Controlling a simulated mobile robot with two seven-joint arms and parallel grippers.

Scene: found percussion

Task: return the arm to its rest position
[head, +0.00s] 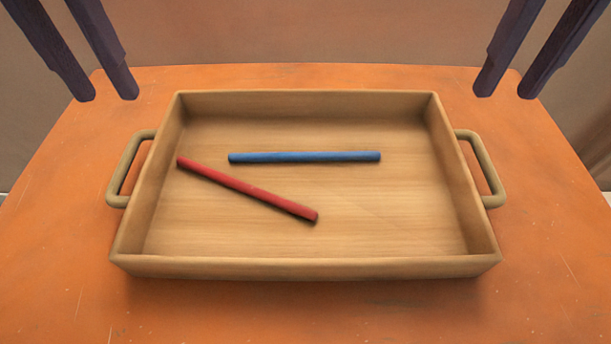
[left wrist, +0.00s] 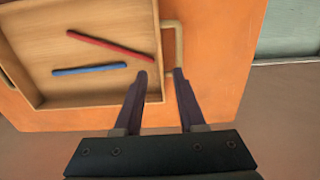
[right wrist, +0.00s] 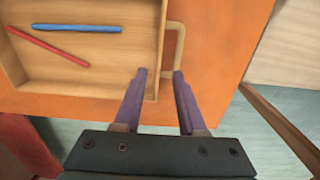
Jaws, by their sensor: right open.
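My left gripper (head: 108,98) is open and empty, at the upper left of the head view near the far left edge of the table. My right gripper (head: 505,96) is open and empty, at the upper right near the far right edge. Both sit apart from the tray's handles in the head view. In the left wrist view the open fingers (left wrist: 160,74) overlap the tray's handle region. In the right wrist view the open fingers (right wrist: 160,73) also appear by a handle; height above it cannot be told.
A wooden tray (head: 310,268) with a handle at each side stands on an orange table (head: 60,250). A blue stick (head: 305,157) and a red stick (head: 247,189) lie inside it, apart. The table's front and side areas are clear.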

